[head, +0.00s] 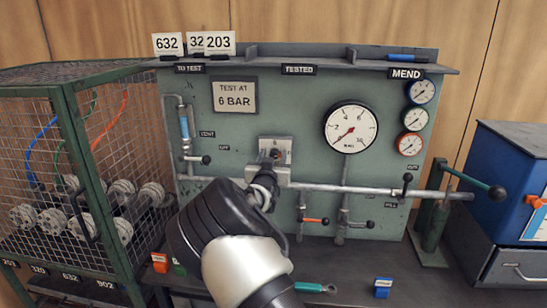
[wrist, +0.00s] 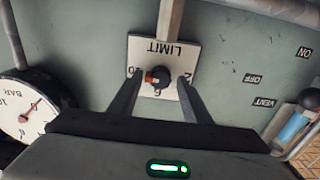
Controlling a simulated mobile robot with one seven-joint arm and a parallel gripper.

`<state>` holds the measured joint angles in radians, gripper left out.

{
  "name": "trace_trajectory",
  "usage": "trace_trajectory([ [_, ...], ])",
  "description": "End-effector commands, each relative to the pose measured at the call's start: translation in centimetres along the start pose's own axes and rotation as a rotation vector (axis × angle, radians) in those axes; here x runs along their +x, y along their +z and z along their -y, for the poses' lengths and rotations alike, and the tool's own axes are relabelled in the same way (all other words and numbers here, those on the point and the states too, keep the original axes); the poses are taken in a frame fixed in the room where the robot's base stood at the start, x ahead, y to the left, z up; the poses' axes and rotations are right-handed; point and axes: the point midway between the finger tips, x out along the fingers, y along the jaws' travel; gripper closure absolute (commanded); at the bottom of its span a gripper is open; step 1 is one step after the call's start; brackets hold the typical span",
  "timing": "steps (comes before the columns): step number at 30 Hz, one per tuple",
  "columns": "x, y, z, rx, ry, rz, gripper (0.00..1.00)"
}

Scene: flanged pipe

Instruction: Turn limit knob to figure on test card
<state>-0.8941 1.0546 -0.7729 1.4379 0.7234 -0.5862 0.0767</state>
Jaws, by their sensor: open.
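The test card (head: 235,96) on the green panel reads "TEST AT 6 BAR". The limit knob (wrist: 159,80) is small and dark, with an orange-red mark on its left side in the wrist view. It sits on a pale plate (wrist: 171,50) lettered LIMIT, upside down there, with a 2 at right, a 6 at bottom and a partly covered figure ending in 0 at left. The mark faces that left figure. My gripper (wrist: 160,76) is open, one finger on each side of the knob; contact is unclear. In the head view my gripper (head: 268,178) partly hides the plate.
A large gauge (head: 351,129) is right of the plate, with several small gauges beyond. A horizontal pipe (head: 345,189) with a valve handle (head: 407,182) crosses the panel's lower part. A mesh cage (head: 75,150) stands left and a blue box (head: 510,165) right.

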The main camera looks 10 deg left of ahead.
Motion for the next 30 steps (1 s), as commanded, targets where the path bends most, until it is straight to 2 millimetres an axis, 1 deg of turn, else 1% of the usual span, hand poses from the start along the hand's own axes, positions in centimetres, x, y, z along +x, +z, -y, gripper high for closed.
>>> trace_trajectory([
  [6,0.04,0.02,-0.03,0.0,0.001,0.0,0.56],
  [8,0.03,0.01,-0.02,0.0,0.0,0.0,0.64],
  [12,0.02,0.01,-0.02,0.0,0.0,0.0,0.88],
  [14,0.02,0.01,-0.02,0.0,0.0,0.0,0.97],
  [23,0.01,0.05,0.0,-0.036,0.0,0.0,0.97],
  [30,0.01,0.11,0.09,-0.169,0.0,-0.001,0.97],
])
